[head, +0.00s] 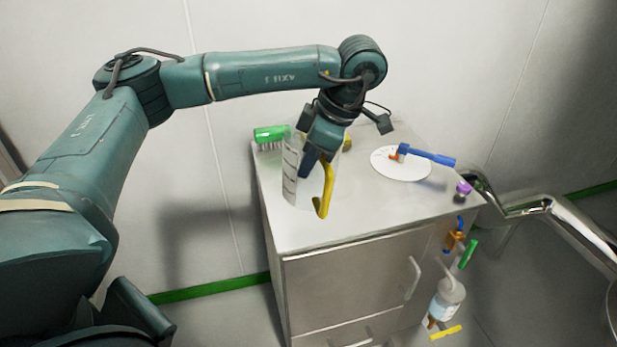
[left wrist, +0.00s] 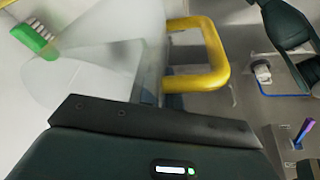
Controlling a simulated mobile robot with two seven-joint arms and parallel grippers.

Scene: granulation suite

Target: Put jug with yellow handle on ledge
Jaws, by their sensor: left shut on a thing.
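The clear jug (head: 293,178) with dark graduation marks and a yellow handle (head: 327,190) is at the left part of the steel cabinet top (head: 350,222). It looks upright; I cannot tell whether its base touches the top. My left gripper (head: 316,160) comes down from above and is shut on the jug, at its wall near the handle. The left wrist view shows the clear jug wall (left wrist: 105,65) and yellow handle (left wrist: 215,55) just beyond the dark finger (left wrist: 150,120). No separate ledge can be made out besides the cabinet top. My right gripper is not in view.
A green brush (head: 270,133) lies at the back left of the top. A white disc (head: 390,168) bears a blue-handled tool (head: 428,154).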

